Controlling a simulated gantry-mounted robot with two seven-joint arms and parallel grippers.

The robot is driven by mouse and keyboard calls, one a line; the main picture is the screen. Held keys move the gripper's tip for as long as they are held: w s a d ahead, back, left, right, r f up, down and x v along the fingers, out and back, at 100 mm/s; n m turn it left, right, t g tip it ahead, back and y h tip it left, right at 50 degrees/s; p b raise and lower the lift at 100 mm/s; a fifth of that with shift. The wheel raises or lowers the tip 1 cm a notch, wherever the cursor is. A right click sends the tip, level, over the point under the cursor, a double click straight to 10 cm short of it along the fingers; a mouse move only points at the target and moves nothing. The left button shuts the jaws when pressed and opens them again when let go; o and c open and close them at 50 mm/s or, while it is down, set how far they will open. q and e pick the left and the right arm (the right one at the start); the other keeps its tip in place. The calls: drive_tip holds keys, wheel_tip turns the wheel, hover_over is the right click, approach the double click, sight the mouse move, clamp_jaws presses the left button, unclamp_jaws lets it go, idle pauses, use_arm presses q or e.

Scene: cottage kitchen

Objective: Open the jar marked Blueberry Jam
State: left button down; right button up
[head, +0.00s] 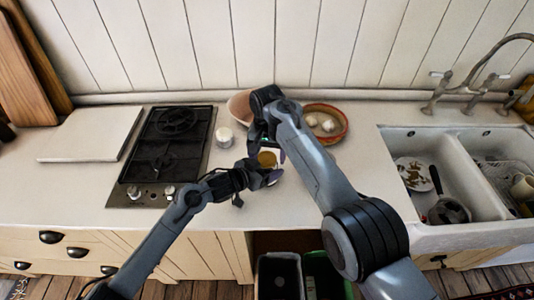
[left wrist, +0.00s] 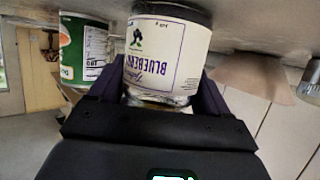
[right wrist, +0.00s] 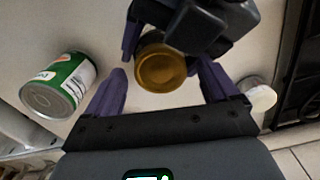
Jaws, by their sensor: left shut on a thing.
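The Blueberry Jam jar (left wrist: 165,50) has a white label, which reads upside down in the left wrist view. Its gold lid (right wrist: 160,68) faces up in the right wrist view and also shows in the head view (head: 267,158). My left gripper (head: 262,178) is shut on the jar's side, with a finger on each side of it in the left wrist view. My right gripper (right wrist: 160,88) is open, above the jar. Its purple fingers are spread to either side of the lid, with gaps between them and it. In the head view, my right arm partly hides the jar.
A green can (right wrist: 62,85) stands near the jar. A small white container (head: 223,137) and a pinkish bowl (head: 239,107) are behind it. A bowl of pale round items (head: 342,120) is at the back. The hob (head: 165,155) lies left, the sink (head: 455,165) right.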

drive_tip(key=shift+r, duration=2.25)
use_arm(q)
unclamp_jaws()
drive_tip(key=shift+a, duration=0.1)
drive_tip(key=p+v, duration=0.2)
drive_tip(key=v, duration=0.8)
drive_tip(key=shift+s+a+r, duration=0.15)
drive_tip(key=shift+s, duration=0.1)
use_arm(e)
drive_tip(key=shift+r, duration=0.9)
